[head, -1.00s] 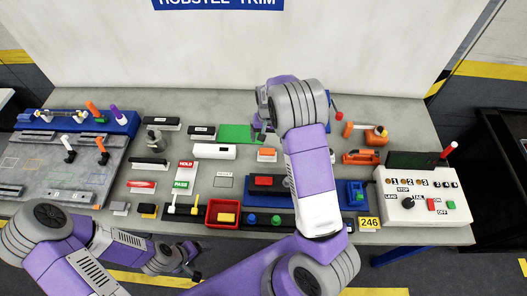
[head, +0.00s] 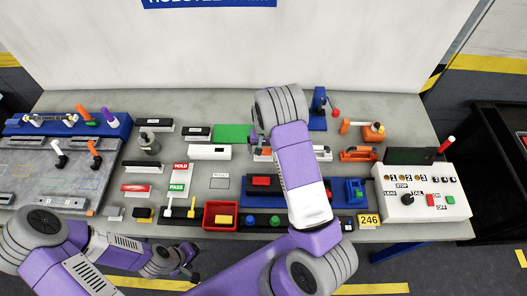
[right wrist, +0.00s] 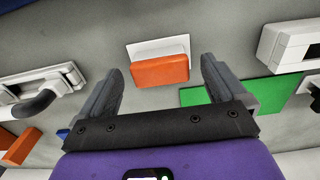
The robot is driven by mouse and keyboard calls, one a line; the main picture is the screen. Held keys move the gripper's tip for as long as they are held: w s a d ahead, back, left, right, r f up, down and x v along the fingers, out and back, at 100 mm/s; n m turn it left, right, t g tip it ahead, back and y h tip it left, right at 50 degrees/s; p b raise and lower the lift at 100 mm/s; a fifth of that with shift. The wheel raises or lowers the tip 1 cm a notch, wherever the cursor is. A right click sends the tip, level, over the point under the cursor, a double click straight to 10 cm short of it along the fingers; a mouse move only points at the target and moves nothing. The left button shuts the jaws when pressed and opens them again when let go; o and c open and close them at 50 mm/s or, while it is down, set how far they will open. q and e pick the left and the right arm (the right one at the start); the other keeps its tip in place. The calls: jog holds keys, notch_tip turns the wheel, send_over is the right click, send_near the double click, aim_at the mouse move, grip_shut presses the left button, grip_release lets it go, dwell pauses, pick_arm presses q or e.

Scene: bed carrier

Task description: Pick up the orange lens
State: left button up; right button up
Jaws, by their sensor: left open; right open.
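The orange lens (right wrist: 160,71) is a small orange block in front of a white card or holder on the grey bench, seen in the right wrist view. My right gripper (right wrist: 161,80) is open, with one finger on each side of the lens and no finger touching it that I can see. How far above the lens it is, I cannot tell. In the head view, my right wrist mostly covers the lens, and a bit of orange (head: 264,151) shows beside it. My left gripper (head: 188,272) is open and empty at the bench's front edge.
A green mat (head: 232,133) lies close by on the left in the head view, and a white box (head: 210,152) sits in front of it. Orange tools (head: 360,154) and a white control box (head: 425,195) stand to the right. A red bin (head: 221,216) is in front.

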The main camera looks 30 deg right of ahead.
jog(key=shift+c, duration=0.5)
jog(key=c, duration=1)
jog(key=shift+r, duration=0.1)
